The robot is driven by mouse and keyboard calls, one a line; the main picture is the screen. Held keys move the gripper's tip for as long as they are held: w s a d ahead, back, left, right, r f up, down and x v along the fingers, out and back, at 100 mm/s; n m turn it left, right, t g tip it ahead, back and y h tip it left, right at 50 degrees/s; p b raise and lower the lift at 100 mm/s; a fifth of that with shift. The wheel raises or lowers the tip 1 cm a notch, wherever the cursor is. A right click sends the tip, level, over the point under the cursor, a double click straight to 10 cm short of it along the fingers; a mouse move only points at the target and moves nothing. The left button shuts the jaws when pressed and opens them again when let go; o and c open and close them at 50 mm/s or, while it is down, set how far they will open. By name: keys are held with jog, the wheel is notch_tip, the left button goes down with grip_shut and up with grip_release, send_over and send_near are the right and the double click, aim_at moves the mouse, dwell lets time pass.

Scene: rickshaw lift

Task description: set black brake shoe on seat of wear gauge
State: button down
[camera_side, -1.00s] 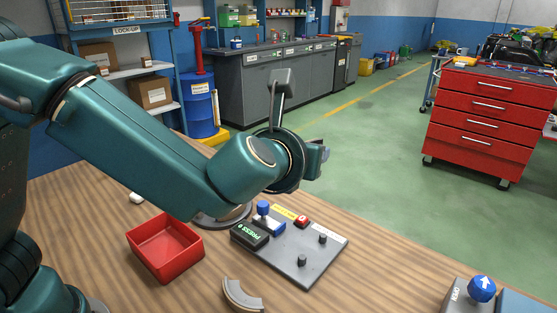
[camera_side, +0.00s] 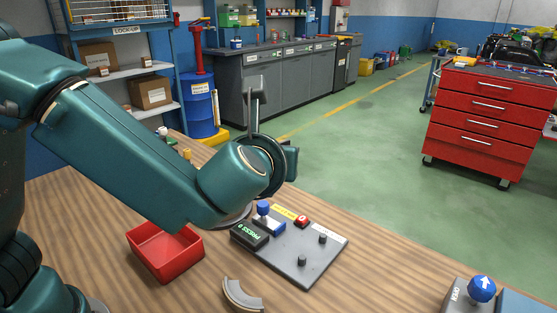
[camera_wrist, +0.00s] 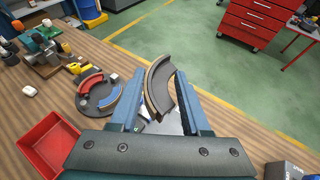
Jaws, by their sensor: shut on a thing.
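My gripper (camera_wrist: 158,84) is shut on the black brake shoe (camera_wrist: 160,93), a dark curved piece with a tan lining along its edge. The shoe stands between the two fingers, clear of the table, in the wrist view. In the side view my wrist hides the fingers and the shoe. The wear gauge (camera_side: 315,262) is a grey plate on the table with a green-lit PRESS display, a blue knob, a red button and two dark posts. The arm's end is above and behind it in the side view.
A red tray (camera_side: 150,263) is left of the gauge. A loose grey curved shoe (camera_side: 238,297) lies at the front. A round dish (camera_wrist: 84,104) holds red and blue shoes. Small parts (camera_wrist: 40,45) stand at the table's far left. A blue-knobbed box (camera_side: 481,290) is front right.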

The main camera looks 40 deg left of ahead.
jog(key=w+d+f+m+t+h, duration=0.2)
jog(key=w+d+f+m+h, duration=0.2)
jog(key=w+d, duration=0.25)
jog(key=m+h, duration=0.1)
jog(key=h, duration=0.1)
send_over(383, 276)
notch_tip(383, 276, down, 12)
jog(key=shift+r, duration=0.1)
jog(key=shift+f, duration=2.1)
jog(key=shift+c, duration=1.8)
grip_release()
jog(key=shift+f, duration=0.15)
